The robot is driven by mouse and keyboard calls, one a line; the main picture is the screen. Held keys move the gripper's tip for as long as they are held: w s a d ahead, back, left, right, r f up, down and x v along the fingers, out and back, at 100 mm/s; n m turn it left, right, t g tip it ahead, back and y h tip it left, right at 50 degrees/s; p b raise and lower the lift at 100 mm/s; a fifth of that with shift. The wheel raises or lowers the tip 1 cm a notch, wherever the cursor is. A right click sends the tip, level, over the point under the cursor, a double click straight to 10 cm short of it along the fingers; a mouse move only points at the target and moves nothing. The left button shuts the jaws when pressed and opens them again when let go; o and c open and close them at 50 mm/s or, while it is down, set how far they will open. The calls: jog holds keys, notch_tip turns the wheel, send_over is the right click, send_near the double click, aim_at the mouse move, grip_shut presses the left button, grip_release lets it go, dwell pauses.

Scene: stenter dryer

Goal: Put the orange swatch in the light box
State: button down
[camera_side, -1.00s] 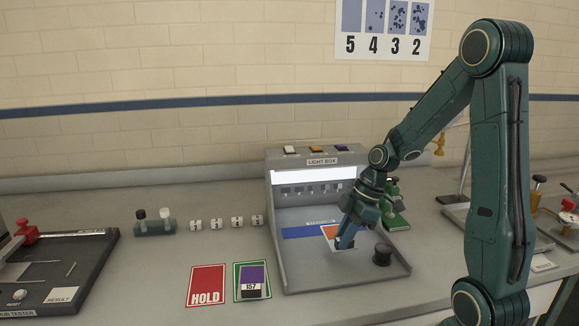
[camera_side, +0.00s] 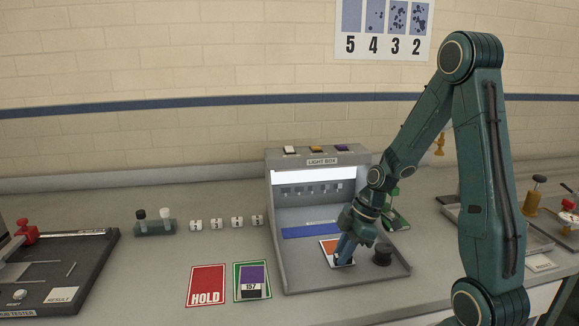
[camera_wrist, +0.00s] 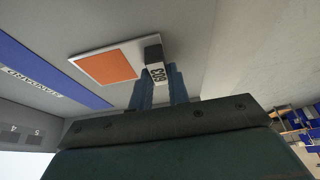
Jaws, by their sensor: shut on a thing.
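The orange swatch (camera_side: 328,247) is a white card with an orange square and a dark tab. It is on or just above the floor of the grey light box (camera_side: 290,268), in front of a blue strip. In the wrist view the orange square (camera_wrist: 108,68) shows clearly, with the tab numbered 603 at its edge. My gripper (camera_side: 344,258) is shut on the swatch's tab, with blue fingers (camera_wrist: 155,90) on it. In the side view the fingers hide part of the card. I cannot tell whether the card touches the floor.
A dark round knob or weight (camera_side: 382,254) stands close to the right of my gripper in the box. The blue standard strip (camera_side: 312,230) lies behind the swatch. A red HOLD card (camera_side: 207,283) and a purple swatch (camera_side: 252,277) on a green-edged card lie left of the box.

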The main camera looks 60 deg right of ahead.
jog(key=c, duration=1.3)
grip_release()
jog(key=shift+o, duration=0.2)
jog(key=shift+r, duration=0.1)
jog(key=v, duration=1.3)
jog(key=shift+r, duration=0.3)
jog(key=shift+s+d, duration=0.1)
jog(key=s+a+r+m+t+h, duration=0.1)
jog(key=s+a+r+m, duration=0.2)
jog(key=a, duration=0.5)
jog(key=s+a+r+m+t+h, duration=0.1)
jog(key=s+a+r+m+h, duration=0.1)
jog(key=s+a+m, duration=0.3)
jog(key=a+r+m, duration=0.1)
jog(key=a, duration=0.2)
jog(key=shift+a+r, duration=0.15)
jog(key=shift+r, duration=0.05)
